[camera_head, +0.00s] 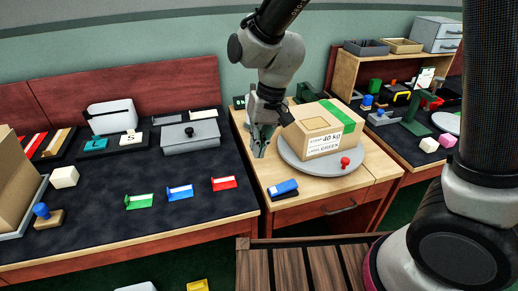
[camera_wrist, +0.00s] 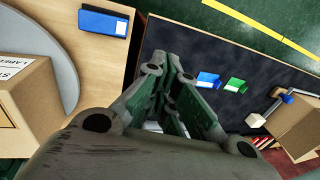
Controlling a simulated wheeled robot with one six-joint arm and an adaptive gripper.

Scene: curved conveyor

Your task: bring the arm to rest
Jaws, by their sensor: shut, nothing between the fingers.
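My gripper (camera_head: 261,142) hangs at the end of my arm over the left part of the light wooden cabinet top, left of the cardboard box, in the head view. In the wrist view my gripper (camera_wrist: 172,112) points down past the gap between the cabinet and the dark table. Its fingers are close together with nothing between them. The cardboard box (camera_head: 313,143) with a green stripe and a printed label sits on a round grey turntable (camera_head: 293,165). The box also shows at the left of the wrist view (camera_wrist: 35,105).
The dark table (camera_head: 110,215) holds green, blue and red pieces and a grey lidded box (camera_head: 190,142). A wooden shelf (camera_head: 345,75) stands behind right.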

